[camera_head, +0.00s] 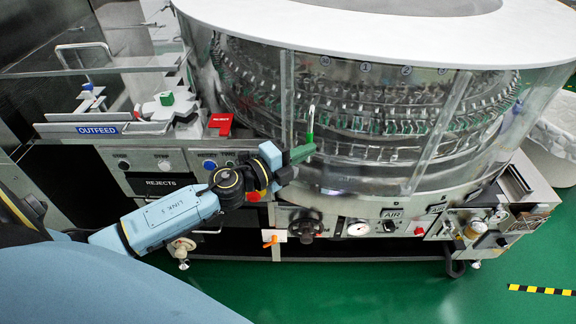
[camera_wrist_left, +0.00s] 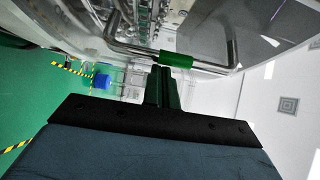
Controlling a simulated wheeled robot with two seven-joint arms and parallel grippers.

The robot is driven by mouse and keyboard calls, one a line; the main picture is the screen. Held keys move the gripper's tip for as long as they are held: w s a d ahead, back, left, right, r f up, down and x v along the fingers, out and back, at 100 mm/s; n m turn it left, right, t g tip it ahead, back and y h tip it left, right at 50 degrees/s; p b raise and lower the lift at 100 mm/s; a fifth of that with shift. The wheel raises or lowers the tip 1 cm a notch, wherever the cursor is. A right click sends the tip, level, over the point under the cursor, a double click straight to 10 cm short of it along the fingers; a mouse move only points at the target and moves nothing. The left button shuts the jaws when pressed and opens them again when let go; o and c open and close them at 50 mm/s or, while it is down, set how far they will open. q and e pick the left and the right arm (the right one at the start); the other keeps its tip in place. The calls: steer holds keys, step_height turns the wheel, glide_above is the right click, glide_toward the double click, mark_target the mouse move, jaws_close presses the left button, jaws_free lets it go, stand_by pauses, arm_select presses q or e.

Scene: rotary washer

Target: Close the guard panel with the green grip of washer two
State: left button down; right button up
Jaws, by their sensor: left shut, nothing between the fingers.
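The washer's clear curved guard panel (camera_head: 372,172) stands in front of the bottle carousel. I cannot tell how far open it is. Its upright metal handle (camera_head: 312,106) carries a green grip (camera_head: 310,137). In the left wrist view the bent metal handle (camera_wrist_left: 132,49) crosses the top, with the green grip (camera_wrist_left: 175,59) at its middle. My left gripper (camera_head: 303,153) is shut and empty, its green fingers at the lower end of the grip. In the wrist view the fingertips (camera_wrist_left: 161,70) are just below the grip; whether they touch it is unclear. My right gripper is out of view.
A control panel with knobs and gauges (camera_head: 358,229) runs below the guard. The outfeed tray (camera_head: 105,128) and a red block (camera_head: 220,124) are left of it. A white bin (camera_head: 552,150) stands at the far right. Green floor (camera_head: 400,292) is clear in front.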

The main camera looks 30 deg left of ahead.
arm_select(q)
steer(key=s+b, duration=0.1)
steer(key=s, duration=0.8)
steer(key=shift+s, duration=0.25)
